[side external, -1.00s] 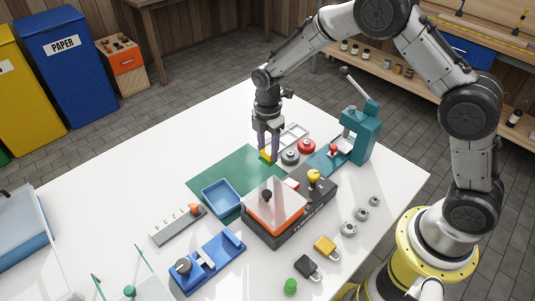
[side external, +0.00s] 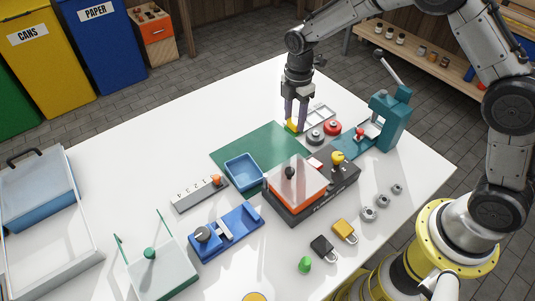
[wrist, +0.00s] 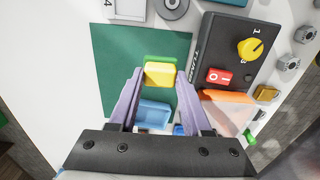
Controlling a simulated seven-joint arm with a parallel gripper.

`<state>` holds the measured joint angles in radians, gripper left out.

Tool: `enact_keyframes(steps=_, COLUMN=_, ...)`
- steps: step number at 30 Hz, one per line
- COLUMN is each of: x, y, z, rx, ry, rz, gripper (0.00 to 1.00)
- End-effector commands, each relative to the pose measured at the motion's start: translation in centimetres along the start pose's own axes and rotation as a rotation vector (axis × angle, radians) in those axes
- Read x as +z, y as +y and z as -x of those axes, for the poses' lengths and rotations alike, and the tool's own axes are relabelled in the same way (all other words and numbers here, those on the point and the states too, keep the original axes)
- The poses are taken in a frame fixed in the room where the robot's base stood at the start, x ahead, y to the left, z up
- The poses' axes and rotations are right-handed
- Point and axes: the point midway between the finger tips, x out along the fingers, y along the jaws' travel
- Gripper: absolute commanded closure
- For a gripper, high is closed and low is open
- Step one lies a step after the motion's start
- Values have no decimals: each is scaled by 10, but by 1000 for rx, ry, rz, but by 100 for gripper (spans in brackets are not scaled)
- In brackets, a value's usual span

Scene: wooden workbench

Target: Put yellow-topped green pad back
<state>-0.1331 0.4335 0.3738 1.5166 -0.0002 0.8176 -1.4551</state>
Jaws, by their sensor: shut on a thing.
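The yellow-topped green pad (side external: 291,126) is between my gripper's fingers (side external: 295,124). My gripper is shut on it, at the far right corner of the green mat (side external: 262,144). In the wrist view the yellow top (wrist: 158,74) shows between both fingertips (wrist: 158,78), with the green mat behind it. A grey round piece (side external: 316,138) and a red round piece (side external: 333,127) stand just right of the gripper. A white compartment tray (side external: 322,112) lies behind them.
A blue bin (side external: 242,172) sits on the mat's near side. The orange-topped machine (side external: 296,183) stands right of the bin. A teal press (side external: 392,118) stands to the right. The bench (side external: 165,140) left of the mat is bare.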

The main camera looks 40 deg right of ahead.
Motion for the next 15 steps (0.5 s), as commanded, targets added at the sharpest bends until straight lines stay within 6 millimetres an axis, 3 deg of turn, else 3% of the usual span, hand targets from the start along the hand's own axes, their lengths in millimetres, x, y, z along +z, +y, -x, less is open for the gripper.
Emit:
enact_keyframes(steps=5, x=0, y=1, z=11, rx=4, ry=0, rz=0, gripper=100)
enact_keyframes(steps=15, x=0, y=1, z=84, rx=5, ry=1, rz=0, gripper=100)
